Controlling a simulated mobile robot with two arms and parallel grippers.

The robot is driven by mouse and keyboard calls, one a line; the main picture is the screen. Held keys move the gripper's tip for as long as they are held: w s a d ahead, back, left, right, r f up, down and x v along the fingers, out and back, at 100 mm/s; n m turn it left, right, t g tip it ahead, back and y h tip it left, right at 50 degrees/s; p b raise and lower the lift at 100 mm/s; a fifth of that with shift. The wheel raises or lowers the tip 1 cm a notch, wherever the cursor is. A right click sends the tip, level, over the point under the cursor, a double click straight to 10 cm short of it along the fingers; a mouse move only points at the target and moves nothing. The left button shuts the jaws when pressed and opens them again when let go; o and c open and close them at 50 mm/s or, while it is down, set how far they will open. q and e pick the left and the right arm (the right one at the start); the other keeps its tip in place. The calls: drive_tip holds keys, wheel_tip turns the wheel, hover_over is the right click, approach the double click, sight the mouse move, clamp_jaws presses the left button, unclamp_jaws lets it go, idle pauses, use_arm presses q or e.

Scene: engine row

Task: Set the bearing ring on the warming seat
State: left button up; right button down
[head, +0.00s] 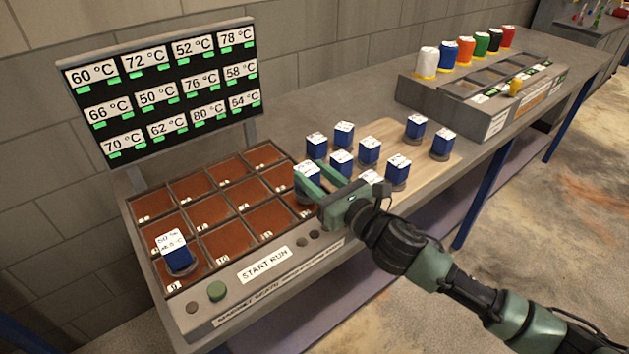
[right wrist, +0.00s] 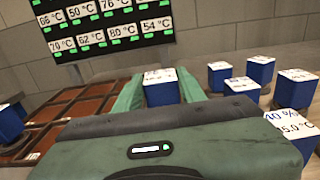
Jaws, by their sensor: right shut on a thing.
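My right gripper (head: 311,177) is shut on a blue, white-topped piece (head: 306,183), which I take for the bearing ring. In the right wrist view this piece (right wrist: 161,92) sits upright between the green fingers; its lower part is hidden. In the head view it is over the right edge of the warming plate (head: 196,297), by the right-hand seats. I cannot tell whether it touches the plate. The seats are red-brown squares, such as an empty one (head: 226,242). Another blue piece (head: 178,258) with a white label stands in the front left seat. My left gripper is not in view.
Several similar blue pieces (head: 369,151) stand on a wooden board (head: 385,129) right of the plate. A temperature board (head: 160,85) stands behind the seats. A grey rack (head: 495,105) with coloured cups is farther right.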

drive_tip(key=shift+f, duration=0.5)
drive_tip(key=c, duration=0.9)
unclamp_jaws()
drive_tip(key=shift+f, duration=0.2)
drive_tip(key=shift+o, duration=0.2)
drive_tip(key=shift+r, duration=0.15)
drive_tip(key=shift+s+d, duration=0.2)
drive_tip(key=shift+s, duration=0.05)
drive_tip(key=b+v, duration=0.2)
drive_tip(key=v, duration=0.9)
